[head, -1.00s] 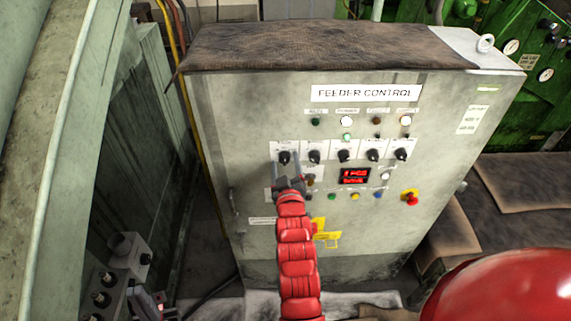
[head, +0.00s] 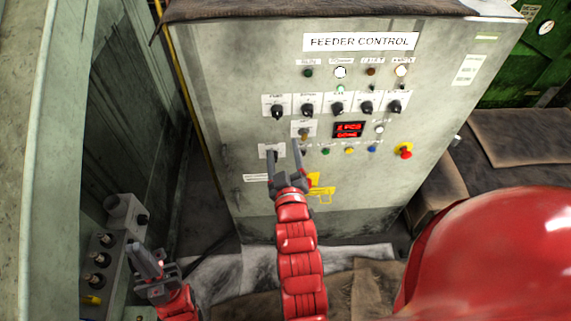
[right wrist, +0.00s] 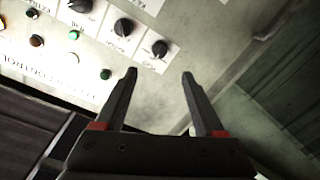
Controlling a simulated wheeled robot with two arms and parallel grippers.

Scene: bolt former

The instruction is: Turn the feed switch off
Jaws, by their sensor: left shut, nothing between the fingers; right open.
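The grey feeder control cabinet (head: 225,75) fills the middle of the head view. Its upper panel has a row of black rotary knobs on white plates. The labels are too small to read surely; the leftmost knob (head: 277,112) appears at the row's end in the right wrist view (right wrist: 159,47). In the right wrist view the right gripper (right wrist: 158,76) points at the panel. My left gripper (head: 146,260) is shut and empty at lower left.
A red emergency button (head: 404,151), a red display (head: 349,130) and small coloured buttons sit right of my right gripper. A grey control box (head: 100,260) with knobs stands near my left gripper. Brown mats (head: 530,150) lie at right.

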